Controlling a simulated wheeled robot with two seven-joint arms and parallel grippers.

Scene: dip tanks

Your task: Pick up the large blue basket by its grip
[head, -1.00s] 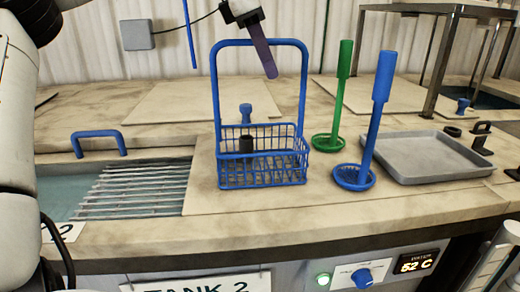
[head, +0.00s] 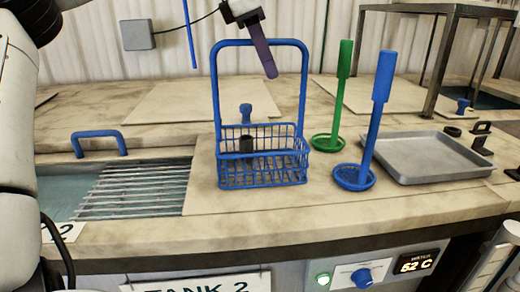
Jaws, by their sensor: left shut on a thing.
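The large blue basket (head: 262,179) is a wire basket with a tall arched handle. It stands upright on the beige countertop, right of the tank opening. The top bar of the handle is its grip (head: 285,41). My left gripper (head: 268,68) reaches down from the top edge of the view. Its dark finger crosses the grip near the middle, and it is shut on the grip. The far finger is hidden. A small dark cylinder (head: 247,143) shows inside the basket. My right gripper is not in view.
A green-handled dipper (head: 341,100) and a blue-handled dipper (head: 376,120) stand right of the basket. A grey tray (head: 405,175) lies farther right. At left is an open tank with a slatted metal rack (head: 135,190) and a blue handle (head: 98,134) behind it.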

